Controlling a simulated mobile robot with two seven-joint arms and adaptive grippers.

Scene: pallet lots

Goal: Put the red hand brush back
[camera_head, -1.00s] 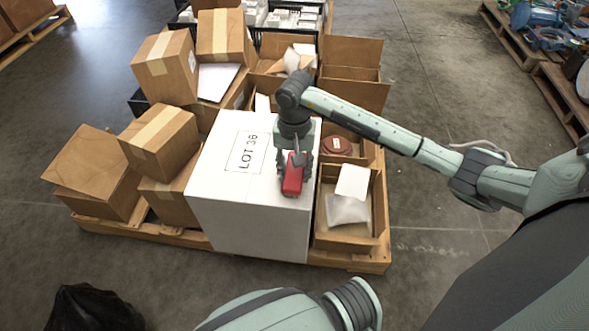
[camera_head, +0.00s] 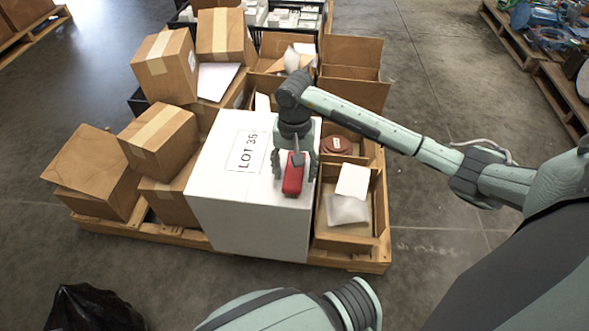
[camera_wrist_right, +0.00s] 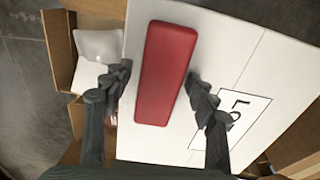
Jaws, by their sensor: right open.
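In the right wrist view, the red brush (camera_wrist_right: 166,72) lies between the open fingers (camera_wrist_right: 155,90) with a gap on both sides. The brush's underside is hidden. My left gripper does not show.
Open cardboard boxes (camera_head: 350,242) stand right of the white box, one holding white packets. Closed cartons (camera_head: 160,140) are stacked at its left. All rest on a wooden pallet (camera_head: 375,262). A black bag (camera_head: 92,308) lies on the floor at lower left.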

